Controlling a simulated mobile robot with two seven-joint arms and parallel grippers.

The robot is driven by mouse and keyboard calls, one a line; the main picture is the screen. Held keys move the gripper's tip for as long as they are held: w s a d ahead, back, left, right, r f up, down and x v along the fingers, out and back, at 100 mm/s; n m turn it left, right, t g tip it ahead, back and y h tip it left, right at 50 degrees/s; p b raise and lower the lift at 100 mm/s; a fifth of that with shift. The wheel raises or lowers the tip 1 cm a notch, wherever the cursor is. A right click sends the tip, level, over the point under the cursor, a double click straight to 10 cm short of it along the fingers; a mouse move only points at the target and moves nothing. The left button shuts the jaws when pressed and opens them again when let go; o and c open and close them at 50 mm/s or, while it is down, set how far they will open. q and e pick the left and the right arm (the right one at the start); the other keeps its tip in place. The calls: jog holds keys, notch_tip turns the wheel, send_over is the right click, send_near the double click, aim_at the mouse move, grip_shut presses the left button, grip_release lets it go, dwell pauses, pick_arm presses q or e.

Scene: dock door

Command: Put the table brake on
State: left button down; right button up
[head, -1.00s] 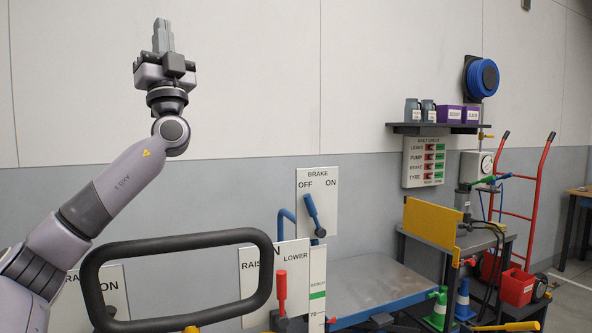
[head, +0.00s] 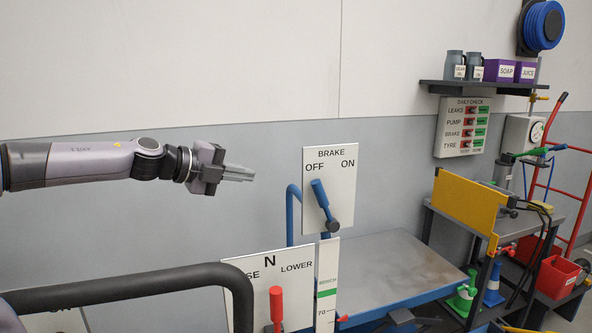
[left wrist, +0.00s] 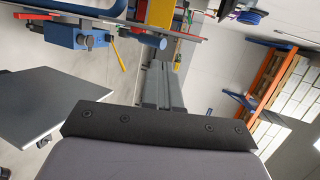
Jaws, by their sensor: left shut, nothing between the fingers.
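The brake panel (head: 344,169) is a white plate marked BRAKE, with OFF at left and ON at right. Its blue brake lever (head: 320,194) pivots low on the plate and leans up to the left, toward OFF. My left gripper (head: 252,175) is shut and empty, pointing right, to the left of the panel and apart from the lever. In the left wrist view its shut fingers (left wrist: 160,82) point away over the floor. The lift table (head: 390,265) has a grey top and blue frame, below and right of the panel.
A black looped handle (head: 130,285) crosses the lower left. A red lever (head: 276,305) stands before the N and LOWER plate (head: 300,262). A yellow plate (head: 466,208) stands on a cart at right. The wall space around my left gripper is clear.

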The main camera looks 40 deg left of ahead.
pick_arm(q)
jog(key=f+g+h, duration=0.1)
jog(key=p, duration=0.3)
send_near(311, 181)
jog(key=shift+f, duration=1.7)
jog(key=w+d+b, duration=0.1)
jog(key=w+b, duration=0.1)
jog(key=w, duration=0.4)
jog(key=shift+d, duration=0.2)
pick_arm(e)
jog(key=shift+w+a+r, duration=0.3)
jog(key=shift+w+r, duration=0.05)
jog(key=shift+w, duration=0.05)
pick_arm(q)
jog(key=shift+f, duration=0.1)
jog(key=shift+b, duration=0.35)
pick_arm(e)
jog(key=shift+f, duration=0.1)
